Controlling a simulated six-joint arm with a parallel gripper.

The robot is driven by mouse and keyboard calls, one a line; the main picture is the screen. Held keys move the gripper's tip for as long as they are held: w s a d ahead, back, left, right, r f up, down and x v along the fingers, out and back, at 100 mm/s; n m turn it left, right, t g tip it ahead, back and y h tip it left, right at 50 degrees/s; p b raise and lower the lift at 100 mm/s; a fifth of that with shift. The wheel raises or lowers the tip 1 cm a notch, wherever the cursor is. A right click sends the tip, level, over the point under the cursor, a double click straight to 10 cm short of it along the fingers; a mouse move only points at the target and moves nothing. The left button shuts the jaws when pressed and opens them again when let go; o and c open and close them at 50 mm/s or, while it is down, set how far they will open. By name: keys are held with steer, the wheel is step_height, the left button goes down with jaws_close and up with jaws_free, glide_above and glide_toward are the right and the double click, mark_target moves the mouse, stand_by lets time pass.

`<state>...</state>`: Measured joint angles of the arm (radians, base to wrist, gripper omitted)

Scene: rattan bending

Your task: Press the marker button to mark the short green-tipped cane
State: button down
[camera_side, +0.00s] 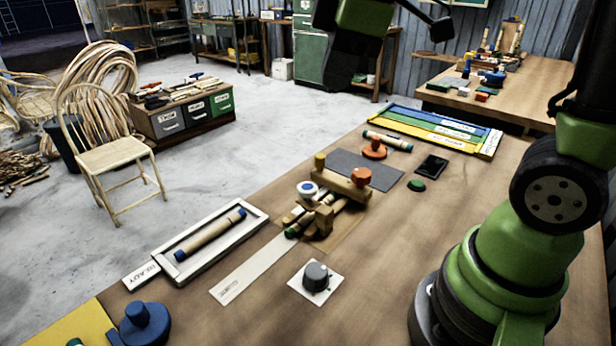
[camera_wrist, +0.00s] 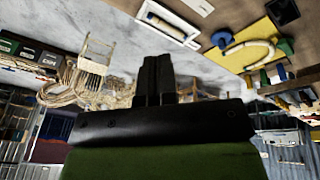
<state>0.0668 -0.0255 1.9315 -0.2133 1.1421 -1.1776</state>
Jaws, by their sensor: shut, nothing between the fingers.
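A cane with a green tip (camera_side: 292,231) lies in the wooden bending jig (camera_side: 322,220) mid-table, partly hidden by the blocks. Several knobs and buttons could be the marker button, and I cannot tell which: a white button with a blue ring (camera_side: 308,189) by the jig, an orange knob (camera_side: 361,176), a grey knob (camera_side: 316,277) on a white plate and a low green button (camera_side: 416,185). My gripper is high above the far side of the bench, at the top of the side view. In the wrist view its fingers (camera_wrist: 157,65) are together and empty.
A white tray (camera_side: 262,211) holds a blue-tipped cane (camera_side: 211,234). Another cane (camera_side: 388,141) lies near an orange stand (camera_side: 374,149). A blue knob (camera_side: 145,322) stands at the front left. A coloured rack (camera_side: 437,129) is at the back. Bare wood lies right of the jig.

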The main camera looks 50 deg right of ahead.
mark_target(308, 188)
steer(key=w+d+f+n+g, duration=0.3)
steer(key=w+f+n, duration=0.4)
steer(key=n, duration=0.2)
steer(key=shift+w+d+f+h, duration=0.2)
steer(key=shift+w+d+h, duration=0.1)
steer(key=shift+h, duration=0.1)
step_height(308, 188, down, 14)
steer(key=shift+f, duration=0.1)
steer(key=shift+f, duration=1.1)
steer(key=shift+r, duration=0.1)
step_height(308, 188, up, 14)
steer(key=shift+r, duration=0.25)
